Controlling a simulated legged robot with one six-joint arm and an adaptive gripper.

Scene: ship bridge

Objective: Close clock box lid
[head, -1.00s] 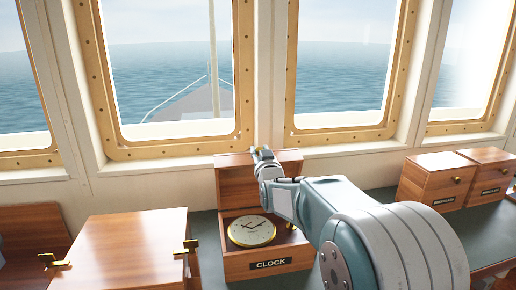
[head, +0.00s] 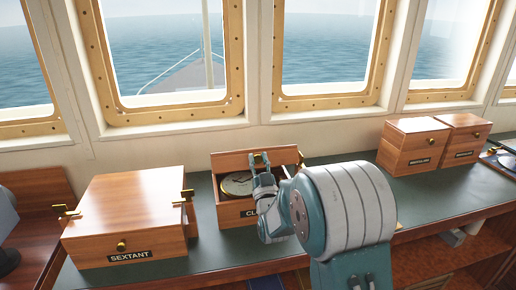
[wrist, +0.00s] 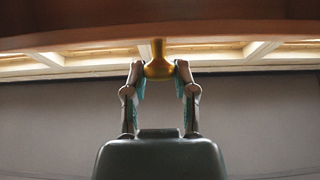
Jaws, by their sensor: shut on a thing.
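The wooden clock box (head: 228,213) stands on the green counter below the windows. Its lid (head: 232,161) is open, tilted over the back part of the box. The round clock face (head: 236,184) shows below the lid, partly covered by it and by my arm. My gripper (head: 259,160) is at the lid's free edge. In the wrist view, my gripper's two fingers (wrist: 159,68) are shut on the brass lid knob (wrist: 158,66), with the lid's wooden edge (wrist: 80,40) above. My arm hides the box's right front and part of its label.
A closed sextant box (head: 125,215) with brass latches stands to the left. Two smaller wooden boxes, a nearer one (head: 408,150) and one beside it (head: 466,137), stand to the right. The green counter (head: 335,172) is clear between the clock box and these.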

